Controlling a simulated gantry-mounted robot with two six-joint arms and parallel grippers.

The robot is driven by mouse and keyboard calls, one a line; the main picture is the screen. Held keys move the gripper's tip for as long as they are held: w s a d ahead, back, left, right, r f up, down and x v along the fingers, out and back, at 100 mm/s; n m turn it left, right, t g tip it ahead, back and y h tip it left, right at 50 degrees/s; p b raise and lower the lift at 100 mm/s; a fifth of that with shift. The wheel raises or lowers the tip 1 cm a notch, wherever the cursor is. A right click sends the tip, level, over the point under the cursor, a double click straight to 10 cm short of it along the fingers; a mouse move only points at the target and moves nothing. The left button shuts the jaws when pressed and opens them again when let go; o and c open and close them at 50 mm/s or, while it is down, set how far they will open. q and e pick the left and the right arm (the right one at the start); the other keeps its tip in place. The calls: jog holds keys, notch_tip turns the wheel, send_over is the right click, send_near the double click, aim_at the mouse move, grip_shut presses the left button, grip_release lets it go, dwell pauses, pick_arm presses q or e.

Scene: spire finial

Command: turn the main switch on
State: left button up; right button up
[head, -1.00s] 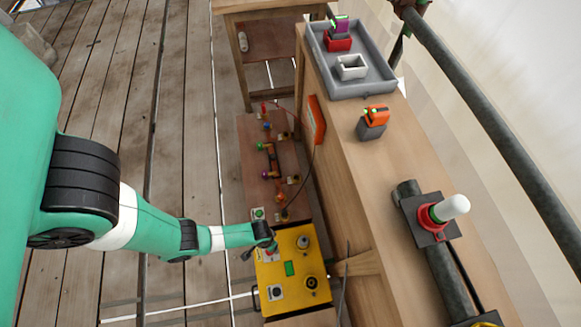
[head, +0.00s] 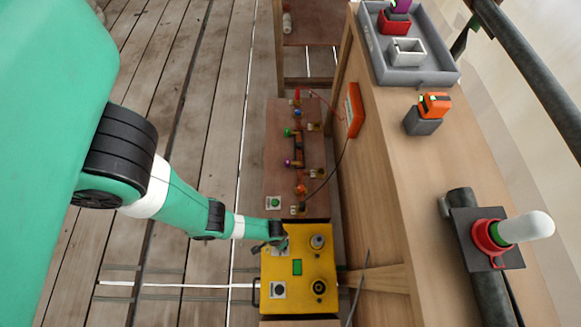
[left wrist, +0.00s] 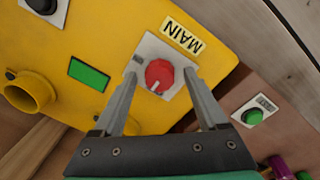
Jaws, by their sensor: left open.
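The main switch is a red rotary knob (left wrist: 159,76) on a white plate, beside a MAIN label (left wrist: 184,40), on the yellow control box (head: 313,262). A small white mark shows on the knob's lower edge in the left wrist view. My left gripper (left wrist: 161,74) is open, with one finger on each side of the knob. I cannot tell whether the fingers touch it. In the head view my left gripper (head: 279,242) is at the box's upper left corner and hides the knob. My right gripper is not in view.
The box also has a green display (head: 297,267), a black button (head: 278,290) and round fittings. A green button (head: 274,202) is on the brown board behind. A wooden bench (head: 420,190) on the right holds a grey tray (head: 420,77) and a white-capped fitting (head: 525,228).

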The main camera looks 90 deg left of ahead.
pick_arm(q)
grip_shut()
dwell(0.3)
